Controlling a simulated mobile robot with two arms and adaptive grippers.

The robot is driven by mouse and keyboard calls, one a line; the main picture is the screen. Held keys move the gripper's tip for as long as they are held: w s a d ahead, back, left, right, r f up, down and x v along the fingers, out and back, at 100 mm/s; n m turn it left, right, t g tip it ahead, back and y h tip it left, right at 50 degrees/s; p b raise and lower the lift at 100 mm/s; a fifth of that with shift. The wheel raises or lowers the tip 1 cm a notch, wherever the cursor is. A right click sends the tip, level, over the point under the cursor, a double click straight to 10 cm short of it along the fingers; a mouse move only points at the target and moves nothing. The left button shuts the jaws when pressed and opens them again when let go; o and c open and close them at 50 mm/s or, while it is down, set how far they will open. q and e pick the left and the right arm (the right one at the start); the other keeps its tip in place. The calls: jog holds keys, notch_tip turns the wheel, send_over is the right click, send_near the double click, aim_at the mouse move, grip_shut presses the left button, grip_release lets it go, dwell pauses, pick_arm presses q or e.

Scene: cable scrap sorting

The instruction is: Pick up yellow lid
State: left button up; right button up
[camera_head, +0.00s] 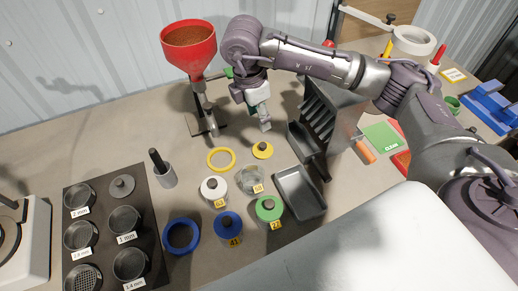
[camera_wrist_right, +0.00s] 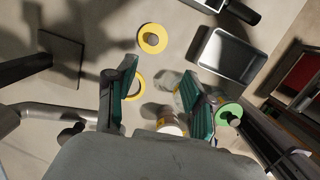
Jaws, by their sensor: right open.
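The yellow lid (camera_head: 262,153) with a dark knob lies flat on the table, right of the yellow ring (camera_head: 221,168). In the right wrist view the yellow lid (camera_wrist_right: 152,39) lies beyond the fingertips, and the yellow ring (camera_wrist_right: 136,85) is partly behind the left finger. My right gripper (camera_head: 263,119) points down above the table, a little behind the lid in the head view. Its two green-padded fingers are apart in the right wrist view (camera_wrist_right: 158,72), with nothing held between them. My left gripper is not in view.
Near the lid stand an uncovered clear jar (camera_head: 250,181) and jars with white (camera_head: 213,188), blue (camera_head: 228,224) and green (camera_head: 269,209) lids. A dark tray (camera_head: 300,193) lies to the right. A red funnel (camera_head: 188,47) stands at the back, left of the gripper.

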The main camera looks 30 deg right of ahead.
jog(key=f, duration=0.1)
jog(key=p, duration=0.2)
send_over(263, 145)
jog(key=f, duration=0.5)
jog(key=a+f, duration=0.1)
jog(key=f, duration=0.2)
jog(key=shift+s+f, duration=0.2)
jog(key=shift+f, duration=0.15)
jog(key=f, duration=0.1)
jog(key=f+p, duration=0.1)
jog(key=f, duration=0.2)
jog(key=shift+w+d+p, duration=0.2)
jog(key=shift+d+p, duration=0.15)
jog(key=shift+p, duration=0.05)
jog(key=shift+d+f, duration=0.1)
jog(key=shift+f, duration=0.5)
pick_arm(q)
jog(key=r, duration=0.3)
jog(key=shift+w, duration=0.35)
pick_arm(e)
grip_shut()
